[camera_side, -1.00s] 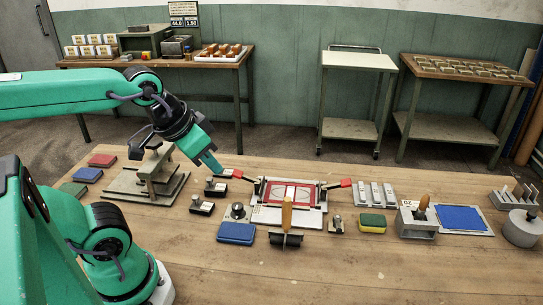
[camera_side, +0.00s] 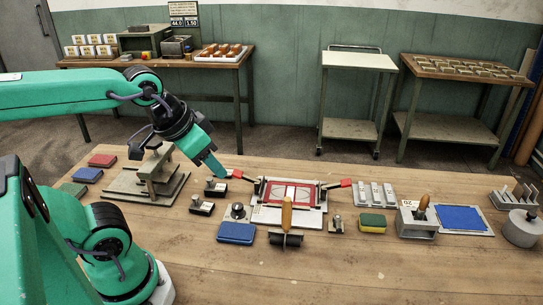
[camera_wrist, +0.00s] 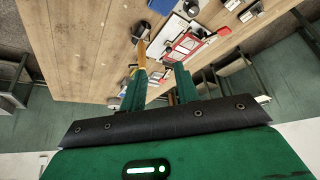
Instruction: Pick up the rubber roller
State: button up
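The rubber roller (camera_side: 286,216) stands with its wooden handle upright and its dark roller low on the bench, in front of the red-framed fixture, in the side view. In the wrist view an orange-brown handle (camera_wrist: 142,54), apparently the roller's, shows just beyond the left fingertip. My gripper (camera_side: 219,171) is to the left of the roller and higher, apart from it, pointing down to the right. In the wrist view my gripper (camera_wrist: 160,70) has its two fingers spread with nothing between them.
The red-framed fixture (camera_side: 265,192) stands behind the roller. A blue block (camera_side: 236,233) lies left of it, and a yellow-green sponge (camera_side: 372,223) lies to the right. Small dark blocks (camera_side: 202,206) sit below my gripper. The front of the bench (camera_side: 350,272) is clear.

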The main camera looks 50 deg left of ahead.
jog(key=shift+o, duration=1.3)
jog(key=m+g, duration=0.2)
jog(key=g, duration=0.3)
send_over(287, 200)
jog(key=f, duration=0.6)
jog(key=shift+s+a, duration=0.25)
jog(key=shift+s, duration=0.05)
jog(key=shift+w+d+f+g, duration=0.25)
jog(key=shift+w+f+g, duration=0.05)
jog(key=shift+w+f, duration=0.1)
jog(key=shift+f, duration=0.1)
jog(key=shift+f, duration=1.2)
jog(key=shift+f, duration=0.1)
